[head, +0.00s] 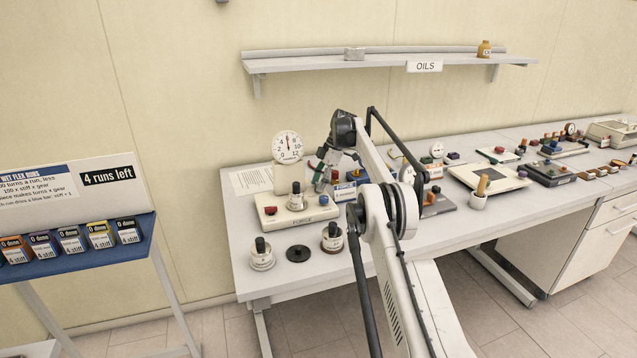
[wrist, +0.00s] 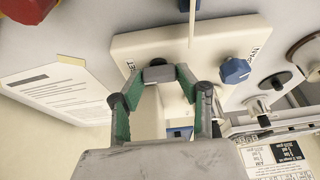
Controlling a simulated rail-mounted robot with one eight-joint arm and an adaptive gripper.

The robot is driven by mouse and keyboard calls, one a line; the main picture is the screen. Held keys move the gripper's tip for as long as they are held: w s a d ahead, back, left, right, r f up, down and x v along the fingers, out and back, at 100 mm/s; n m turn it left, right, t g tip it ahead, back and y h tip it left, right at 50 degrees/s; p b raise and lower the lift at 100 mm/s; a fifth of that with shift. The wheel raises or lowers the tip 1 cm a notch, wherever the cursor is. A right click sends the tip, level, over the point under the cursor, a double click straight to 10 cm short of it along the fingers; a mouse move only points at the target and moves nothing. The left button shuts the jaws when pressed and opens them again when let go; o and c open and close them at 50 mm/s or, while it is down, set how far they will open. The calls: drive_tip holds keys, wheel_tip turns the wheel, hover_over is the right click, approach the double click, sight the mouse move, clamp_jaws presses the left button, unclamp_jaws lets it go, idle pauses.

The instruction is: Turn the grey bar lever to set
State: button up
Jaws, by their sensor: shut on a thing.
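My gripper (wrist: 157,79) is in the wrist view with its two green-sided fingers on either side of a small dark grey bar lever (wrist: 158,72). The fingers are shut on it, and it stands on a cream panel (wrist: 125,44). A partly covered label ending in "ET" is just left of the lever. A blue knob (wrist: 235,70) is to the right, beside a label reading "SPAN". In the head view my gripper (head: 320,183) is down at the cream unit (head: 280,221) marked "FORCE"; the lever cannot be made out there.
A paper sheet (wrist: 55,90) lies left of the panel. A round dial (head: 288,147) stands behind the unit. Black-knobbed weights (head: 262,258) stand in front. An oils shelf (head: 385,62) hangs above.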

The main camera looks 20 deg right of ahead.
idle(0.3)
drive_tip(key=o, duration=0.9)
drive_tip(key=shift+c, duration=0.2)
